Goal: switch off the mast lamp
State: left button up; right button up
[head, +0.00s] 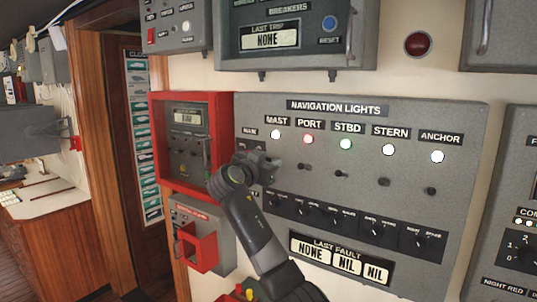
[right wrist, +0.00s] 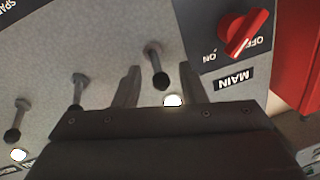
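The mast lamp (head: 276,134) glows white at the left of the lamp row on the navigation lights panel (head: 463,130). It also shows lit in the right wrist view (right wrist: 172,100), partly covered by my gripper body. My right gripper (head: 274,166) is at the panel just below this lamp and hides the mast switch in the head view. In the right wrist view, the mast toggle switch (right wrist: 157,72) stands between the spread fingers of my right gripper (right wrist: 160,88), with gaps on both sides. I cannot tell contact. My left gripper is not in view.
The port toggle (right wrist: 78,90) is close beside one finger. The red MAIN rotary switch (right wrist: 243,33) is on the other side. Port (head: 307,139), starboard (head: 346,144), stern (head: 388,150) and anchor (head: 437,156) lamps are lit. A red-framed box (head: 157,140) adjoins the panel's left.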

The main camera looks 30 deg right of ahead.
jog(key=shift+w+d, duration=0.15)
jog(key=shift+d, duration=0.05)
jog(key=shift+a, duration=0.1)
grip_shut()
jog(key=shift+f, duration=0.1)
